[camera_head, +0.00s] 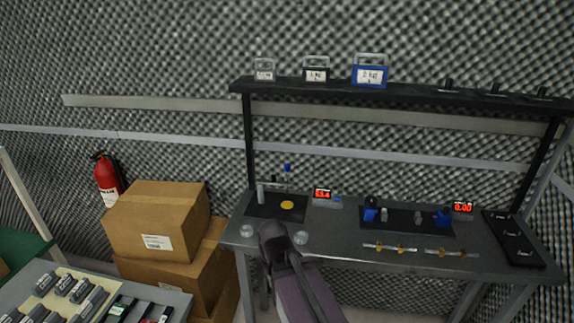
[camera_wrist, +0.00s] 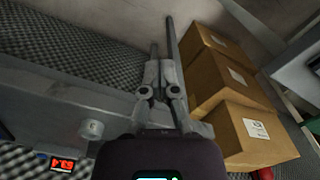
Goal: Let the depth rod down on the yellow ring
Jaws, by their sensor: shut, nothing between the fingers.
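A depth gauge stands at the bench's left end in the head view, with a black base plate (camera_head: 262,210), a thin post and a blue knob (camera_head: 287,168) on top. The yellow ring (camera_head: 287,205) lies flat on the plate below the knob. I cannot tell whether the thin rod touches the ring. My gripper (camera_head: 271,232) is just in front of the plate, apart from the ring and knob. In the wrist view my gripper (camera_wrist: 160,65) is shut and empty. The ring and knob are not visible there.
A red display (camera_head: 323,194) stands right of the plate. Two small round pieces (camera_head: 301,238) (camera_head: 246,231) sit at the bench's front edge. Blue clamps (camera_head: 370,210) and brass-coloured parts (camera_head: 390,248) lie to the right. The shelf (camera_head: 420,93) overhangs behind. Cardboard boxes (camera_head: 155,220) stand left.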

